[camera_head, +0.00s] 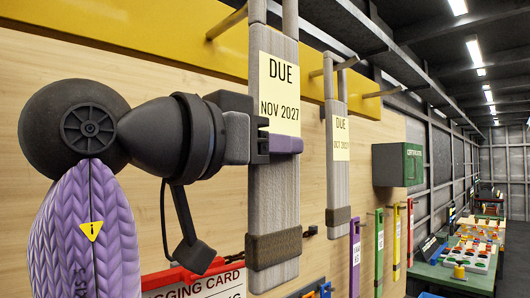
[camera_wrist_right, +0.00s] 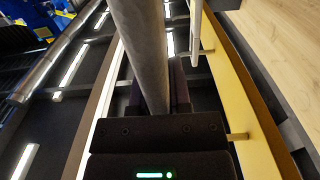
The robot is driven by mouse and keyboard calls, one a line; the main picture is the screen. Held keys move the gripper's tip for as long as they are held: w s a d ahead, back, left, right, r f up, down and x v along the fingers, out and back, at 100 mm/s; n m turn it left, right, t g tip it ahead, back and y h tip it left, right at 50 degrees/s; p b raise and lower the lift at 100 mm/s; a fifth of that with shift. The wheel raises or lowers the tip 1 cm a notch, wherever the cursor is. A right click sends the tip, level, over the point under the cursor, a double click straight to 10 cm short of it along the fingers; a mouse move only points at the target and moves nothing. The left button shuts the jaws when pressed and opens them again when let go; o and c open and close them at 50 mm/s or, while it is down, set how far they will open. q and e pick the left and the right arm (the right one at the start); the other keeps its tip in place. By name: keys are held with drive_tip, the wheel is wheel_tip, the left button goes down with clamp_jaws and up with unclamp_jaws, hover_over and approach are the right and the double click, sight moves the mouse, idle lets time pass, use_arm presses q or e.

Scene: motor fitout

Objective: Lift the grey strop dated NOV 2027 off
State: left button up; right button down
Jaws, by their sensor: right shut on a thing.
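The grey strop (camera_head: 272,195) with the pale tag "DUE NOV 2027" (camera_head: 279,95) hangs upright in front of the wall board in the head view. Its top runs out of the picture. My right gripper (camera_head: 272,145) is shut on this strop, just below the tag, reaching in from the left. In the right wrist view the strop (camera_wrist_right: 142,45) runs between the dark fingers (camera_wrist_right: 160,100). A peg (camera_head: 228,22) juts from the yellow rail beside the strop; whether the strop bears on it cannot be seen. My left gripper is not in view.
A second grey strop (camera_head: 337,185), tagged "OCT 2027", hangs just to the right. Beyond it are coloured narrow strops (camera_head: 396,240), a green box (camera_head: 398,165) and a green bench (camera_head: 455,278). A red tagging card sign (camera_head: 205,280) is below left.

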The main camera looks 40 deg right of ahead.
drive_tip(key=s+b, duration=0.2)
drive_tip(key=s, duration=0.4)
drive_tip(key=shift+d, duration=0.2)
idle(0.5)
